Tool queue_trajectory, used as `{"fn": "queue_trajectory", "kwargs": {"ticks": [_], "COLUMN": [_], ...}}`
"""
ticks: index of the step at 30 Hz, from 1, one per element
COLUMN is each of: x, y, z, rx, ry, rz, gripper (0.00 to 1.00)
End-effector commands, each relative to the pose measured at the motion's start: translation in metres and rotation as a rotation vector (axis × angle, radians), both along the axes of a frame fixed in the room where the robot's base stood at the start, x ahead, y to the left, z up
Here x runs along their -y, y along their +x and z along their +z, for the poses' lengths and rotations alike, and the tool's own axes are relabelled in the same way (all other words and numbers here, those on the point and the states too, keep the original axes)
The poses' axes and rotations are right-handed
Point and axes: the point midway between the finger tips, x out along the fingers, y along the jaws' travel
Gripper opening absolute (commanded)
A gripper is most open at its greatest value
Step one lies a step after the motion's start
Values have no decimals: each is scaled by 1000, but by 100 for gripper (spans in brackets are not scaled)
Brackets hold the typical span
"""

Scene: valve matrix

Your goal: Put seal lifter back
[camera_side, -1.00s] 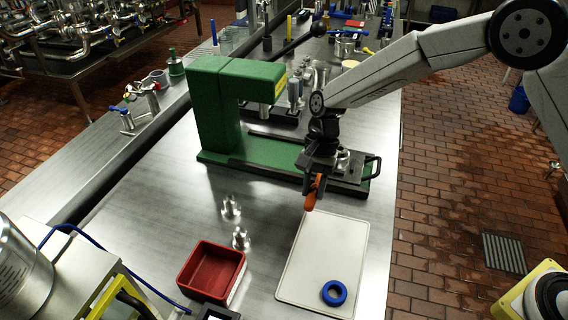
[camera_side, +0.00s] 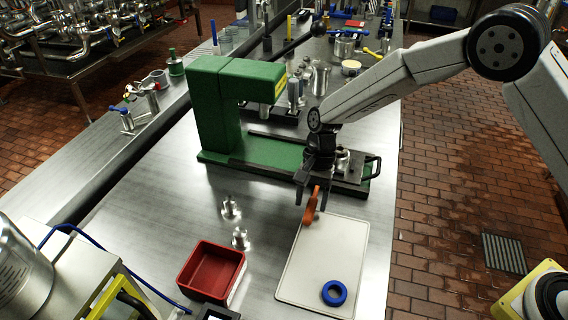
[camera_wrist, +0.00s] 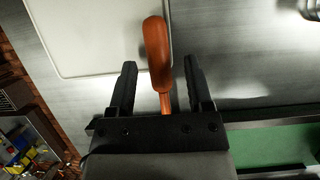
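The seal lifter, with an orange handle (camera_side: 311,207), shows below my gripper (camera_side: 312,195) at the top-left edge of the white board. In the wrist view its handle (camera_wrist: 157,50) and thin orange shaft lie between the two black fingers of my gripper (camera_wrist: 158,75). The fingers are spread, with a gap on each side of the lifter. Its lower end is hidden by the gripper body in the wrist view. I cannot tell whether it touches the table or board.
The white board (camera_side: 325,260) carries a blue ring (camera_side: 334,292). A red tray (camera_side: 213,270) and two small metal parts (camera_side: 240,237) stand to the left. A green press (camera_side: 215,110) with its base stands just behind my gripper. The table between tray and press is mostly clear.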

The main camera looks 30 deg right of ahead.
Motion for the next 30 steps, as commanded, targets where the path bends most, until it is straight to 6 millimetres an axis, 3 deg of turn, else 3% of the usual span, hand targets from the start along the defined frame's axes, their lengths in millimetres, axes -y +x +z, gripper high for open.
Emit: {"fn": "queue_trajectory", "kwargs": {"ticks": [11,17,30], "x": [0,2,20], "y": [0,3,21], "z": [2,12,72], "rx": [0,2,3], "ry": [0,1,1], "rz": [0,0,-1], "gripper": [67,67,67]}}
